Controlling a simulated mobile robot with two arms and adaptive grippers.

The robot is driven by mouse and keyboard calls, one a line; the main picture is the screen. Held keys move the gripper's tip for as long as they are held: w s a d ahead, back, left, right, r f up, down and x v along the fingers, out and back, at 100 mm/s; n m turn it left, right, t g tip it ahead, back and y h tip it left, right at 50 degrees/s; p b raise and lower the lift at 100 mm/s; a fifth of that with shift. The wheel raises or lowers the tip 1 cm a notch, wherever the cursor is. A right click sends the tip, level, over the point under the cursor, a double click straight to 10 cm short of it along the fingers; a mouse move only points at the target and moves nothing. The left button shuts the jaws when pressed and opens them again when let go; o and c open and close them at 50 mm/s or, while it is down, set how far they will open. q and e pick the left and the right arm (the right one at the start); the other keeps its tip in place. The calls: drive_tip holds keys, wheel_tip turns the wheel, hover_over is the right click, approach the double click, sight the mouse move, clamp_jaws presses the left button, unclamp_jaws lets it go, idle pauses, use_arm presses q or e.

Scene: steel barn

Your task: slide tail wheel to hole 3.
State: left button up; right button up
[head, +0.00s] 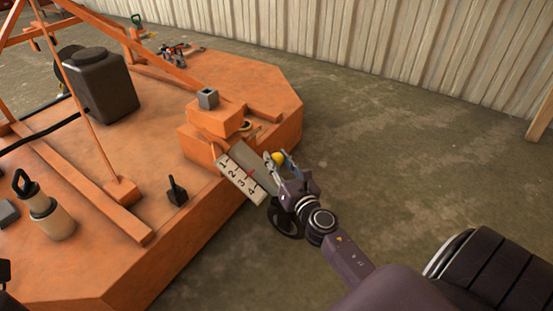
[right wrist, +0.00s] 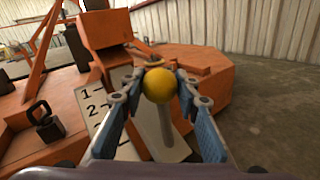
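A pale number plate (head: 241,180) marked 1 to 4 sits on the edge of the orange machine deck, with a red mark near 3. It also shows in the right wrist view (right wrist: 104,115). A grey lever ends in a yellow ball knob (right wrist: 159,85), seen also in the head view (head: 278,158). My right gripper (right wrist: 160,82) has its fingers on both sides of the knob, seemingly touching it. The black tail wheel (head: 284,222) is below the plate, partly hidden by my right arm. The holes are not clearly visible.
The orange deck (head: 150,120) carries a dark tank (head: 102,84), a cream bottle-shaped item (head: 48,212), a small black weight-like object (head: 177,191) and slanting orange bars. Tools lie at its far end. The concrete floor to the right is clear up to the corrugated wall (head: 400,45).

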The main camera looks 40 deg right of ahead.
drive_tip(key=o, duration=0.4)
drive_tip(key=s, duration=0.4)
drive_tip(key=s+a, duration=0.1)
drive_tip(key=s, duration=0.3)
drive_tip(key=s+a, duration=0.1)
drive_tip(key=s, duration=0.2)
drive_tip(key=shift+s+a, duration=0.2)
drive_tip(key=shift+s, duration=0.2)
